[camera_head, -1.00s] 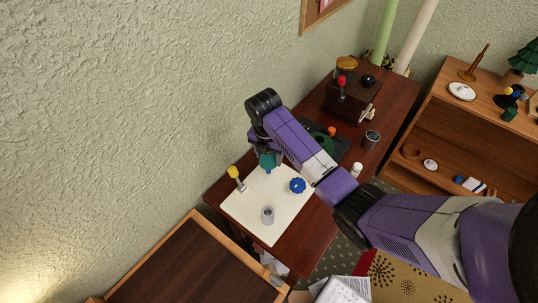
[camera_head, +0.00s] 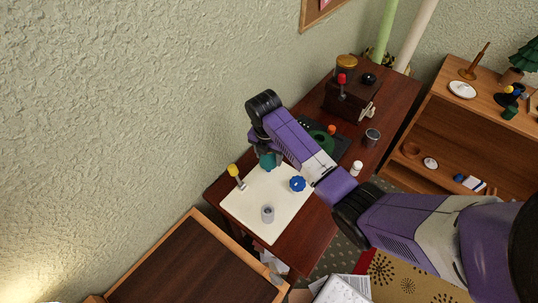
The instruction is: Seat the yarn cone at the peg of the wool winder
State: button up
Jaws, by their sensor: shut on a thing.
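My gripper (camera_head: 265,148) points down over the back part of a white board on the table, partly hidden by my own arm. It is shut on a small teal thing (camera_head: 268,161), which appears to be the yarn cone. I cannot tell whether the cone touches the board or any peg. Behind my forearm is a dark device with a round green part (camera_head: 318,137) and an orange knob (camera_head: 332,130). I cannot tell for sure which device is the wool winder, and its peg is not clearly visible.
The white board (camera_head: 252,207) bears a yellow-topped post (camera_head: 234,171), a blue knob (camera_head: 297,184) and a grey cylinder (camera_head: 268,214). A brown box (camera_head: 348,104) with a red knob stands behind. A white bottle (camera_head: 356,168) and a dark jar (camera_head: 372,137) stand right.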

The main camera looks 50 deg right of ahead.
aim_at(269, 164)
jog(key=shift+f+b, duration=1.15)
jog(key=shift+f, duration=1.25)
jog(key=o, duration=1.5)
jog(key=shift+o, duration=0.2)
jog(key=r, duration=0.5)
jog(key=a+r, duration=0.1)
jog(key=r, duration=0.1)
jog(key=shift+s+r, duration=0.1)
jog(key=shift+r, duration=0.25)
